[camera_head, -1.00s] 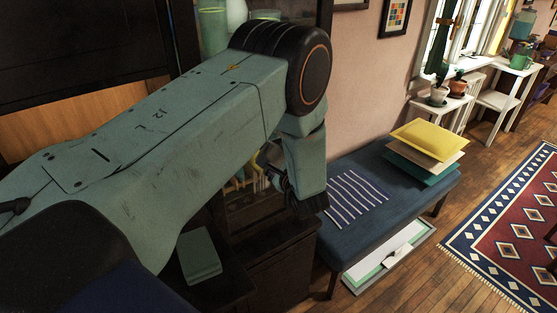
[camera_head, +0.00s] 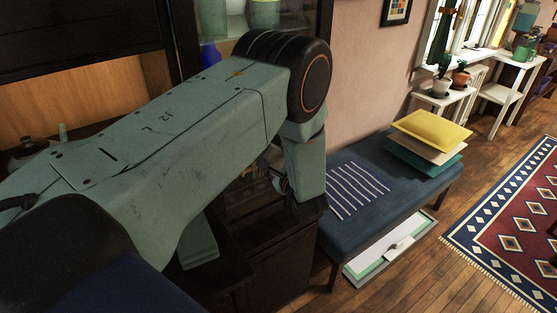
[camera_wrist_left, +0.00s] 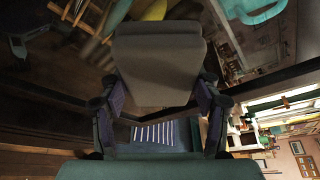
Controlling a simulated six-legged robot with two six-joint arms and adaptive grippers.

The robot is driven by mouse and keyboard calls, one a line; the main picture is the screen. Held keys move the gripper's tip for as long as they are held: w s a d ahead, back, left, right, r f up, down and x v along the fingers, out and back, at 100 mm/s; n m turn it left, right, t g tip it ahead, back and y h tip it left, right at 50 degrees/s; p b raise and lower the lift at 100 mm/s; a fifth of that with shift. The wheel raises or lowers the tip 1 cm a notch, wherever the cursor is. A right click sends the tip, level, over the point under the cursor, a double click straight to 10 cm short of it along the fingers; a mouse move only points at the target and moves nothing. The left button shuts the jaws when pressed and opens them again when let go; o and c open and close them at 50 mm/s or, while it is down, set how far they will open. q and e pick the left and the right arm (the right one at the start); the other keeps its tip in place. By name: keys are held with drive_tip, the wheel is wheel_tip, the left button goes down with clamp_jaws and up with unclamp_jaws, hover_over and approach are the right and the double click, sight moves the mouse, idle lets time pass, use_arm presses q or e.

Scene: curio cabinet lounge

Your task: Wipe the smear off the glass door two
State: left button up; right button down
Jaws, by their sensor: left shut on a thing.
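My left gripper (camera_head: 277,182) is mostly hidden behind my own forearm in the head view, low in front of the dark cabinet. In the left wrist view the left gripper (camera_wrist_left: 158,100) is shut on a flat grey-brown pad (camera_wrist_left: 158,62), with one finger at each side of it. A dark-framed glass front (camera_head: 286,18) shows at the top of the head view, with pale jars behind it. I cannot make out a smear, nor tell which door is door two. Whether the pad touches glass cannot be told. My right gripper is not in view.
A blue bench (camera_head: 398,203) carries a striped cloth (camera_head: 352,190) and stacked cushions (camera_head: 432,137). A framed tray (camera_head: 392,250) lies under it. A green book-like thing (camera_head: 200,254) is partly behind my arm. The wood floor right of the bench is open up to the rug (camera_head: 515,215).

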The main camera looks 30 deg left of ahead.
sight(271, 152)
use_arm(q)
drive_tip(key=shift+s+a+f, duration=0.25)
drive_tip(key=shift+s+f, duration=0.35)
drive_tip(key=shift+f, duration=0.25)
drive_tip(key=shift+s+a+f, duration=0.25)
drive_tip(key=shift+s+f, duration=0.3)
drive_tip(key=shift+f, duration=0.25)
drive_tip(key=shift+r+p, duration=0.45)
drive_tip(key=shift+r, duration=0.5)
drive_tip(key=shift+r+p, duration=0.95)
drive_tip(key=shift+r, duration=0.15)
drive_tip(key=shift+r+p, duration=0.65)
drive_tip(key=shift+r, duration=0.15)
wheel_tip(271, 152, up, 2)
drive_tip(key=shift+r+p, duration=0.1)
drive_tip(key=shift+p, duration=0.9)
drive_tip(key=shift+s+r+p, duration=0.1)
drive_tip(key=shift+r+p, duration=0.4)
drive_tip(key=shift+r, duration=0.1)
